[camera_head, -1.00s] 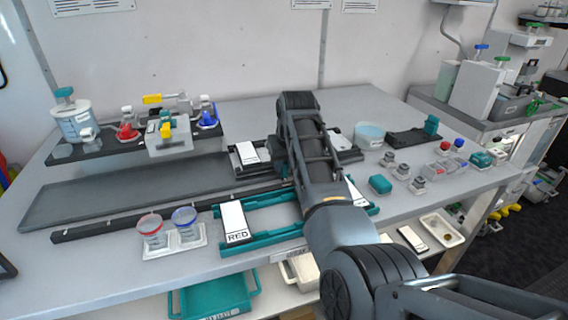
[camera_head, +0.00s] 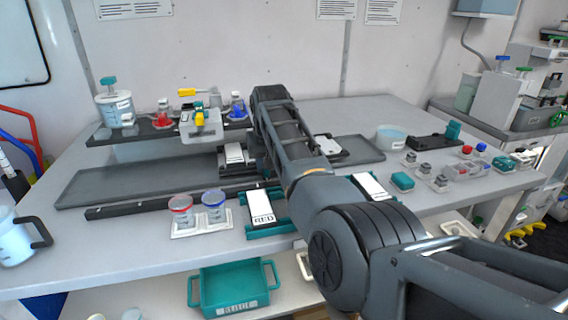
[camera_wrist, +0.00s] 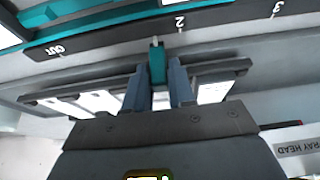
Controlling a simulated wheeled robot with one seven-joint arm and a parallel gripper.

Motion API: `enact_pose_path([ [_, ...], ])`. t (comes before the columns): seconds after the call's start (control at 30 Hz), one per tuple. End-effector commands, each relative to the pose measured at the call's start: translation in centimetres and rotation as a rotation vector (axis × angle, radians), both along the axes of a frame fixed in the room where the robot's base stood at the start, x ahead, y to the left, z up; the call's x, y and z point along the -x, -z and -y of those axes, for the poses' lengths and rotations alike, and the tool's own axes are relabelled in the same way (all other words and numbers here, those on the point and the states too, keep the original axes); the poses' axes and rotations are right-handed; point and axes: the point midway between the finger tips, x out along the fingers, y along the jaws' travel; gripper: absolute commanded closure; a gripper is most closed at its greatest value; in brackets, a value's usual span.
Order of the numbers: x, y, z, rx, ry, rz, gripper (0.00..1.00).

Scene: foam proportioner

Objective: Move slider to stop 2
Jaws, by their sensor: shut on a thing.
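In the wrist view, my gripper (camera_wrist: 157,76) is shut on the slider (camera_wrist: 157,62), a small teal block between its two fingers. A thin white pointer (camera_wrist: 154,42) stands at the slider's far end, by the edge of a black scale bar (camera_wrist: 120,41). The bar's marks read upside down: OUT at left, 2 near the middle, 3 at right. The pointer is between OUT and 2, a little left of the 2 mark (camera_wrist: 180,23). In the head view, my arm hides the gripper and slider.
On the table (camera_head: 60,258) are a grey tray (camera_head: 130,182), a black bar (camera_head: 140,208), cups with red (camera_head: 181,208) and blue (camera_head: 214,205) rims, and a white card marked RED (camera_head: 261,207). A teal bin (camera_head: 232,288) is below. Small parts stand at right.

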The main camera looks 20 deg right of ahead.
Motion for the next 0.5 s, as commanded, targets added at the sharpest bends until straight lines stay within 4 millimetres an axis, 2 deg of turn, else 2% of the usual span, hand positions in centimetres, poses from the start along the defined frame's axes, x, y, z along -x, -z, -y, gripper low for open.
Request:
enact_pose_path([
  [0.03,0.0,0.1,-0.8,0.0,-0.002,-0.001,1.0],
  [0.2,0.0,0.0,-2.4,-0.001,0.0,0.0,1.0],
  [0.5,0.0,0.0,-2.9,0.0,0.0,0.0,1.0],
])
